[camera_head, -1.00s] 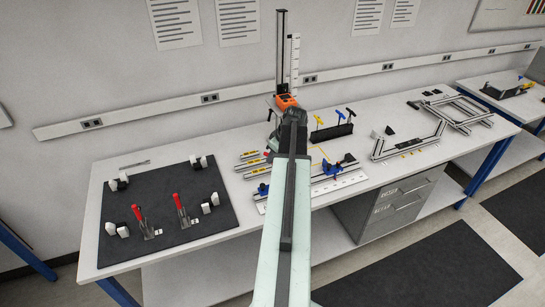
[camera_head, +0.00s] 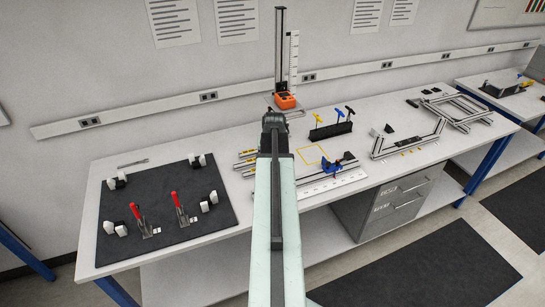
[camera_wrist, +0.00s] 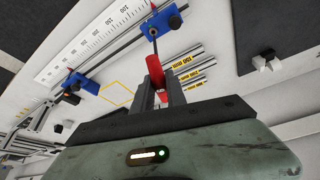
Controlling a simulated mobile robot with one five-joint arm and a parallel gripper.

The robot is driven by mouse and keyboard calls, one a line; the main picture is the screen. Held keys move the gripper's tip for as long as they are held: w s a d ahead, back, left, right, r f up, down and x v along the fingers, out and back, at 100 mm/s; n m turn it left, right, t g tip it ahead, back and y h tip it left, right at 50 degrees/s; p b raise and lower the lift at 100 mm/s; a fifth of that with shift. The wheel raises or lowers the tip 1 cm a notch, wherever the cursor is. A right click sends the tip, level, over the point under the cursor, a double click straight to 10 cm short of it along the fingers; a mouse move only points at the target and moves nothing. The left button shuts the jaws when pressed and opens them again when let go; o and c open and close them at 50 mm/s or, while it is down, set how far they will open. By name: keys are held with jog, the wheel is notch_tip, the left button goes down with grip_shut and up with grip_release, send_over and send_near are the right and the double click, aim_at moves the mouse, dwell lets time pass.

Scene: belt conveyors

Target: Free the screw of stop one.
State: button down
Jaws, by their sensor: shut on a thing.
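In the wrist view my gripper (camera_wrist: 168,92) is shut on the red handle (camera_wrist: 155,70) of a key. Its dark shaft (camera_wrist: 155,45) runs up to a blue stop (camera_wrist: 158,20) on the rail. The tip appears to meet this stop; I cannot tell whether it sits in a screw. A second blue stop (camera_wrist: 76,86) is farther along the rail (camera_wrist: 115,56), to the left. In the head view that second stop (camera_head: 330,168) shows right of my arm. My arm hides the gripper, the key and the first stop there. I see no number on either stop.
A white ruler (camera_wrist: 85,47) lies along the rail. Several yellow-labelled bars (camera_wrist: 186,62) lie close beside the key. A black rack (camera_head: 330,131) holds other T-handled keys. An orange-based column (camera_head: 285,101) stands behind. A dark mat (camera_head: 150,205) with red-handled clamps lies left.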

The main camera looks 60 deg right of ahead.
jog(key=shift+m+g, duration=0.3)
jog(key=shift+m, duration=0.6)
jog(key=shift+f, duration=0.1)
jog(key=shift+s+f+b, duration=0.1)
jog(key=shift+f+b, duration=0.2)
jog(key=shift+b, duration=0.15)
jog(key=shift+f+b, duration=0.6)
jog(key=shift+f, duration=0.05)
jog(key=n+t, duration=0.1)
jog(key=n, duration=0.3)
jog(key=shift+y, duration=0.4)
jog(key=shift+n+t, duration=0.4)
jog(key=shift+n, duration=0.5)
